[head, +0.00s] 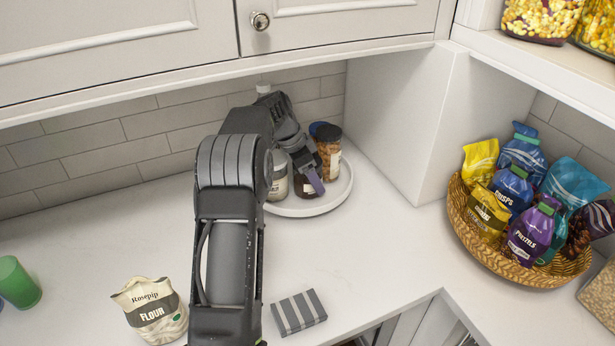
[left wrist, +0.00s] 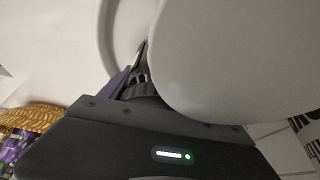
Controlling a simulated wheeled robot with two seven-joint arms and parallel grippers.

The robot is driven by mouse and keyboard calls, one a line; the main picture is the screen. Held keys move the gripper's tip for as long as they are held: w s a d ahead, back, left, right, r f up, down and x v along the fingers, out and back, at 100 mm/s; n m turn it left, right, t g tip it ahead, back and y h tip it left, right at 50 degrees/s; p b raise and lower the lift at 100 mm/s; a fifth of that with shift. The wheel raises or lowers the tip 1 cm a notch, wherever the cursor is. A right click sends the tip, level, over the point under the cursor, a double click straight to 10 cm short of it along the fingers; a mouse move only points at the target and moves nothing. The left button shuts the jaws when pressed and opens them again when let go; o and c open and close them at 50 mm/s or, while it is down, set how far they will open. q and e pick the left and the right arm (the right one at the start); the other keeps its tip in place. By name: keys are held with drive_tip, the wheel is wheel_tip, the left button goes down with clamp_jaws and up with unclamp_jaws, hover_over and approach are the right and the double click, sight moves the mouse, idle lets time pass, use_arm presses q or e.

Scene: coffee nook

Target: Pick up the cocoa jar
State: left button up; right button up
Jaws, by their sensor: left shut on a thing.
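My left gripper (head: 308,178) reaches down into the round white tray (head: 318,208) in the head view. It is shut on a small dark brown jar (head: 304,189) with a pale label, which looks like the cocoa jar. The gripper covers the jar's upper part. I cannot tell whether the jar still touches the tray. In the left wrist view the fingers (left wrist: 133,78) are near a dark ribbed part, perhaps a lid, and a large pale shape hides much of the view. My right gripper is not in view.
A pale jar (head: 277,176) and a jar of nuts (head: 328,150) stand close by on the tray. A side panel (head: 400,120) rises at right, with a snack basket (head: 470,232) beyond. A flour bag (head: 150,310), green cup (head: 17,283) and striped block (head: 298,312) are nearer.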

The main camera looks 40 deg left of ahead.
sight(314, 156)
use_arm(q)
drive_tip(key=shift+c, duration=0.8)
drive_tip(key=shift+d+r+b, duration=0.1)
drive_tip(key=shift+r+b, duration=0.15)
drive_tip(key=shift+b, duration=0.2)
drive_tip(key=shift+r, duration=0.25)
wheel_tip(314, 156, up, 6)
drive_tip(key=shift+d+r+b, duration=0.1)
drive_tip(key=shift+d+b, duration=0.05)
drive_tip(key=shift+b, duration=0.8)
drive_tip(key=s+d+b, duration=0.3)
drive_tip(key=s+d, duration=0.1)
drive_tip(key=d, duration=0.4)
drive_tip(key=s+d+b, duration=0.4)
drive_tip(key=s+d, duration=0.1)
drive_tip(key=d, duration=0.4)
drive_tip(key=shift+d, duration=0.15)
